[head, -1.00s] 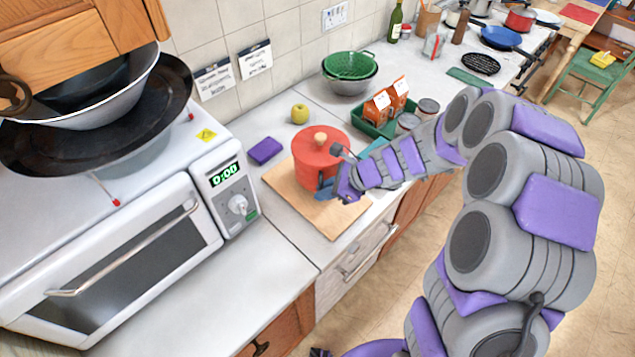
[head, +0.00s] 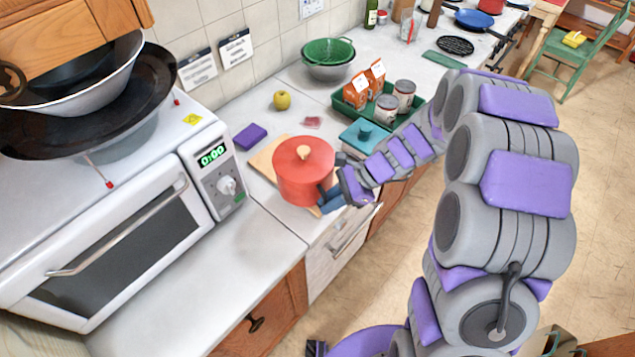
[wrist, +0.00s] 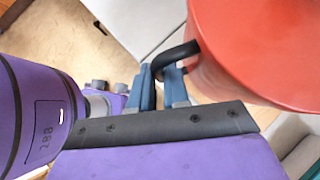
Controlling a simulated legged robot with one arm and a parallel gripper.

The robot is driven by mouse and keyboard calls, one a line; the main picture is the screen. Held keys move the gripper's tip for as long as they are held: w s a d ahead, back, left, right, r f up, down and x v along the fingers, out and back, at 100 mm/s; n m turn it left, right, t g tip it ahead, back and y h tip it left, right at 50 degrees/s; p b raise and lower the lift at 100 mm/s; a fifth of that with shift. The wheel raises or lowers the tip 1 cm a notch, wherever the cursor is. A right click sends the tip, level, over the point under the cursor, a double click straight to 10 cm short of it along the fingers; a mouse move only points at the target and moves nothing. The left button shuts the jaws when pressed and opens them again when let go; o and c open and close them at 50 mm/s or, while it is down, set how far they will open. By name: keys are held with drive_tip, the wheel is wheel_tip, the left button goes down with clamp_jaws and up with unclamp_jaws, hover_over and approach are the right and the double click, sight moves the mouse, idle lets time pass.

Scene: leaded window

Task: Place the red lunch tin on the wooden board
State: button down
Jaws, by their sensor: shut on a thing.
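The red lunch tin (head: 303,178) is round and pot-like, with a lid and a pale wooden knob. My gripper (head: 331,199) is at its right side, shut on its black side handle. In the wrist view, the blue fingers of my gripper (wrist: 163,88) close around that handle, and the tin's red wall (wrist: 250,50) fills the upper right. The wooden board (head: 263,161) lies on the counter behind and under the tin in the head view, mostly hidden. The tin looks raised above the board, but its base height is hard to judge.
A teal box (head: 364,136) and a green tray (head: 346,109) with cartons and jars stand behind my gripper. A purple block (head: 250,136), a yellow apple (head: 282,100) and a small pink item (head: 312,122) lie behind the board. A white oven (head: 130,230) stands to the left.

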drive_tip(key=w, duration=0.2)
drive_tip(key=w+a, duration=0.1)
drive_tip(key=w, duration=0.2)
drive_tip(key=w+a+b, duration=0.1)
drive_tip(key=w, duration=0.1)
drive_tip(key=shift+w+f, duration=0.15)
drive_tip(key=shift+f, duration=0.15)
drive_tip(key=shift+w+a, duration=0.3)
drive_tip(key=shift+w, duration=0.15)
drive_tip(key=shift+w+f, duration=0.15)
drive_tip(key=shift+f, duration=0.2)
wheel_tip(320, 180, down, 3)
drive_tip(key=shift+b, duration=0.7)
drive_tip(key=shift+r, duration=0.1)
drive_tip(key=c, duration=1.1)
unclamp_jaws()
drive_tip(key=p+v, duration=0.2)
drive_tip(key=v, duration=1)
drive_tip(key=shift+d+p, duration=0.2)
drive_tip(key=shift+p, duration=0.1)
